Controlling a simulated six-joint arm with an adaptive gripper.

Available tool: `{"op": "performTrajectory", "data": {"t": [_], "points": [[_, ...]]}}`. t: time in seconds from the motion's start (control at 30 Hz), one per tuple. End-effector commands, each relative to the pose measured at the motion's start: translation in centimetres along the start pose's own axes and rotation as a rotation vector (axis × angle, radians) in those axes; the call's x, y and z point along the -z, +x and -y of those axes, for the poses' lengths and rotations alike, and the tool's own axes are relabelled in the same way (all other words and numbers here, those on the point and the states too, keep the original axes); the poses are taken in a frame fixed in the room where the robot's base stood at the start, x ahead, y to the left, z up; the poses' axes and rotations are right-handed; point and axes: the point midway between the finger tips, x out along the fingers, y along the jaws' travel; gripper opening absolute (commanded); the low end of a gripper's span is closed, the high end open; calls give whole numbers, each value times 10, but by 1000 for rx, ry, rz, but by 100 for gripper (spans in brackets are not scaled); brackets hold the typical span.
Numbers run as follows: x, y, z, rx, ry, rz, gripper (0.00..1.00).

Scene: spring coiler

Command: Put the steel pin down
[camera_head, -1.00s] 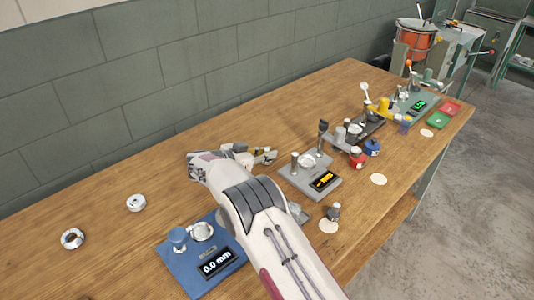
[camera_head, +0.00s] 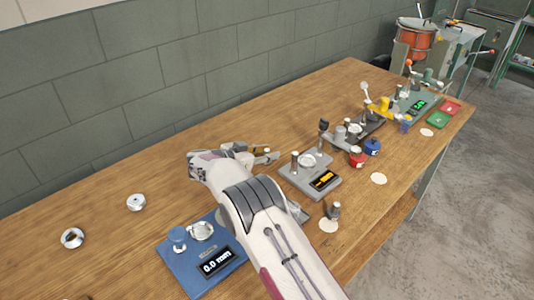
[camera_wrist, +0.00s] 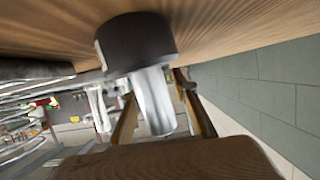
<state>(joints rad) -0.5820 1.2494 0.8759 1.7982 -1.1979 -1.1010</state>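The steel pin (camera_wrist: 152,98) shows in the wrist view, with a bright shank and a wide dark end (camera_wrist: 137,40) towards the wooden bench top. My gripper (camera_wrist: 158,85) has one finger on each side of the shank. The fingers look spread, with small gaps beside the pin, so it appears open around it. In the head view my gripper (camera_head: 272,154) is low over the bench, left of the grey gauge stand (camera_head: 296,178). The pin cannot be made out clearly there.
A blue gauge block (camera_head: 190,270) with a 0.0 mm display stands at the front left. Two metal rings (camera_head: 72,238) (camera_head: 136,202) lie on the left. Red (camera_head: 356,158) and blue (camera_head: 372,147) pieces stand to the right. The bench between the wall and my gripper is clear.

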Motion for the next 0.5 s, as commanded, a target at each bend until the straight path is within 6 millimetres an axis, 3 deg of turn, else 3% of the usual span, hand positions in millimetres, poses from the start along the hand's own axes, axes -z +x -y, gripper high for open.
{"op": "performTrajectory", "data": {"t": [0.27, 0.5], "points": [[0, -24, 1, 2, -1, 1, 28], [1, -59, 1, 2, 0, 0, 28]]}}
